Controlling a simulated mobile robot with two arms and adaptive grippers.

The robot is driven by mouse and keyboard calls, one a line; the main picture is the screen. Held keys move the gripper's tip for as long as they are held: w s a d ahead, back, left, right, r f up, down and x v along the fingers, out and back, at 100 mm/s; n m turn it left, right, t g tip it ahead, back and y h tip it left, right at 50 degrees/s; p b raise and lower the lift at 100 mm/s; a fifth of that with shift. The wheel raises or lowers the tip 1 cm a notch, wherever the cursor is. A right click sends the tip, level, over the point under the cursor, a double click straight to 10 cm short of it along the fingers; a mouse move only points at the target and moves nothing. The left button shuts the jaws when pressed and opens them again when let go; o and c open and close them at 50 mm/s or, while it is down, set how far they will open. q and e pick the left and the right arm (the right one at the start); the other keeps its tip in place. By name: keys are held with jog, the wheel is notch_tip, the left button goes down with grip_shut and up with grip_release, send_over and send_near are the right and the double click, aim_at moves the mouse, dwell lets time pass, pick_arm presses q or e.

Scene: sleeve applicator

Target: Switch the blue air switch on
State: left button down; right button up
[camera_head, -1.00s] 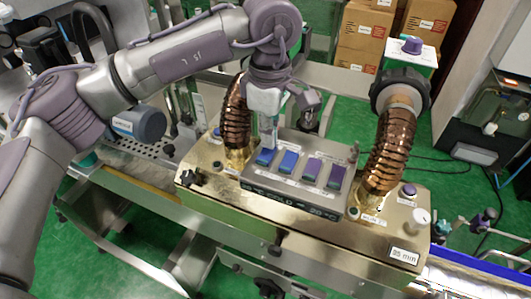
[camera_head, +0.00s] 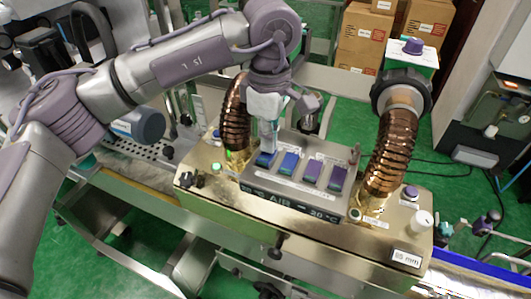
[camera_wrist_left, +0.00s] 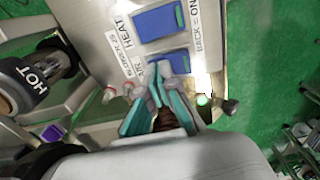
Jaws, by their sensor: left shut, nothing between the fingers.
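The blue air switch (camera_head: 266,158) is the leftmost rocker on the sloped grey control panel. In the left wrist view the blue air switch (camera_wrist_left: 172,58) sits beside a label that seems to read AIR. My left gripper (camera_head: 269,146) is shut and empty, with its fingertips at this rocker, partly covering it. In the left wrist view my left gripper (camera_wrist_left: 160,84) has its teal-padded fingers together at the rocker's edge. A green light (camera_head: 215,167) glows on the machine's left. My right gripper is out of view.
A second blue rocker (camera_head: 288,164), labelled HEAT in the wrist view, and two purple rockers (camera_head: 312,172) lie to the right. Ribbed copper hoses (camera_head: 236,118) (camera_head: 392,150) rise on both sides of the panel. A white knob (camera_head: 421,220) stands at the machine's right.

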pick_arm(q)
jog(key=shift+r+p, duration=1.6)
jog(key=shift+r, duration=1.8)
jog(key=shift+f, duration=0.1)
